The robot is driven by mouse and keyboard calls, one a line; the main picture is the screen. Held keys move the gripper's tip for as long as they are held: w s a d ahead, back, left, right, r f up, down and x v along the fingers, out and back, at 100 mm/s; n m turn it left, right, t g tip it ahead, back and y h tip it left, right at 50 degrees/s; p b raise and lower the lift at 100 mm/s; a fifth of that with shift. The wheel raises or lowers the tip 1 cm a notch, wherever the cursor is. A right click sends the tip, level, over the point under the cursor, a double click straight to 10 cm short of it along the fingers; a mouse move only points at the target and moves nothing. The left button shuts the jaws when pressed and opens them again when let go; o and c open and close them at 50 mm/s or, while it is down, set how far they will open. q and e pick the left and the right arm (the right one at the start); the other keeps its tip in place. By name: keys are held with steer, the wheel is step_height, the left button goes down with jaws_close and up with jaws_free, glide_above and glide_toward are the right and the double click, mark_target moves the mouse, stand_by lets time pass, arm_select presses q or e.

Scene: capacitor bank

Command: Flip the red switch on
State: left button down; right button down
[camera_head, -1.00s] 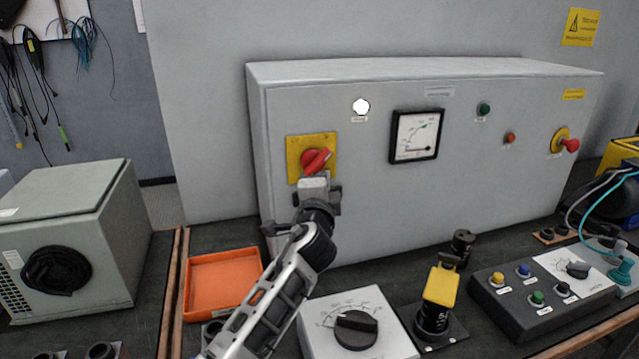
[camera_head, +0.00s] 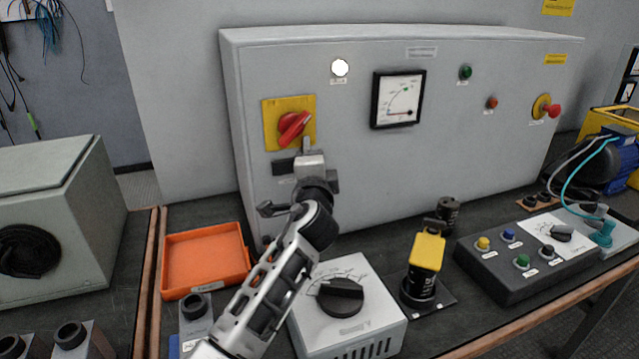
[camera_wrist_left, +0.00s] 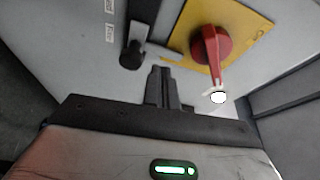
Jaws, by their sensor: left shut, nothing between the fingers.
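The red rotary switch (camera_head: 293,127) sits on a yellow plate (camera_head: 269,112) at the left of the grey cabinet's front. Its handle slants up to the right in the head view. In the left wrist view the red switch (camera_wrist_left: 212,48) is at the upper right, its handle pointing down. My left gripper (camera_head: 306,150) is just below and right of the switch, in front of the panel. In the wrist view its shut, empty fingers (camera_wrist_left: 161,85) stand left of the handle, with a gap between. My right gripper is not in view.
A dark latch (camera_head: 283,166) is on the panel below the switch, close to my gripper. A lit white lamp (camera_head: 340,68) and a meter (camera_head: 398,99) are to the right. An orange tray (camera_head: 205,260) and a dial box (camera_head: 348,310) stand on the bench below.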

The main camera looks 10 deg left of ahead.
arm_select(q)
steer(key=s+d+r, duration=0.1)
steer(key=s+r, duration=0.1)
steer(key=s, duration=0.6)
steer(key=shift+s+d+r, duration=0.2)
steer(key=shift+d+r, duration=0.05)
steer(key=shift+d, duration=0.15)
steer(key=shift+r, duration=0.1)
